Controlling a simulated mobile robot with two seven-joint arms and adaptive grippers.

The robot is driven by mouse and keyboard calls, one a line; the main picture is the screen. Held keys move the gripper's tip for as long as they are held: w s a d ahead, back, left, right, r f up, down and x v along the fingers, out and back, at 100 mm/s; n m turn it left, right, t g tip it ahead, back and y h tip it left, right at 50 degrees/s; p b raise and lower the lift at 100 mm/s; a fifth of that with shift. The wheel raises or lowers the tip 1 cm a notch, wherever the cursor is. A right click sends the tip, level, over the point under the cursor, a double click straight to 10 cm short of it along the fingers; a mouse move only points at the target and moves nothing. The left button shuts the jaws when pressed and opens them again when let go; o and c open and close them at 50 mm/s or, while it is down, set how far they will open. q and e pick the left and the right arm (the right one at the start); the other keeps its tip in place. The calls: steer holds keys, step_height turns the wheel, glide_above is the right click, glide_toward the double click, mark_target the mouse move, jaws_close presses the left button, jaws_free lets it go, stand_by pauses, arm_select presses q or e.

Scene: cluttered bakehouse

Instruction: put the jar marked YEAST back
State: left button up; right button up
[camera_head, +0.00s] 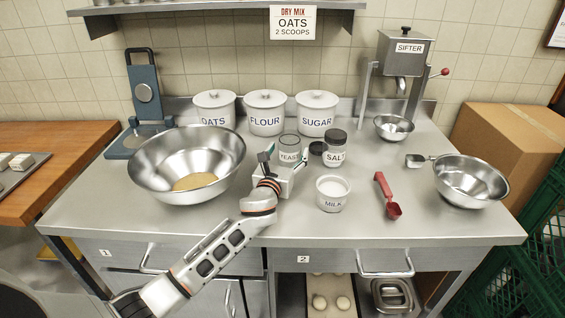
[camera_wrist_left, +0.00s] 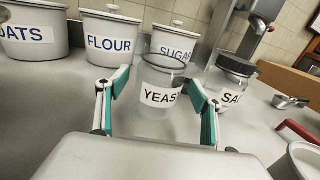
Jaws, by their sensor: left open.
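The clear glass jar marked YEAST (camera_head: 289,143) stands upright and without a lid on the steel table, in front of the FLOUR and SUGAR canisters. It also shows in the left wrist view (camera_wrist_left: 161,78); its contents look clear or empty. My left gripper (camera_head: 281,161) is open, low over the table at the jar's near side. In the wrist view its two fingers (camera_wrist_left: 158,92) stand left and right of the jar, with no clear contact. A dark round lid (camera_head: 317,148) lies between this jar and the SALT jar (camera_head: 335,145). My right gripper is out of view.
Canisters OATS (camera_head: 214,107), FLOUR (camera_head: 265,110) and SUGAR (camera_head: 317,112) stand behind. A large steel bowl (camera_head: 155,160) is left, a MILK pot (camera_head: 332,193) in front right, a red scoop (camera_head: 386,192) farther right. The front table edge is mostly clear.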

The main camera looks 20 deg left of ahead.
arm_select(q)
steer(key=s+p, duration=0.1)
steer(key=s, duration=1)
steer(key=shift+s+d, duration=0.1)
steer(key=shift+s, duration=0.3)
steer(key=shift+f, duration=0.15)
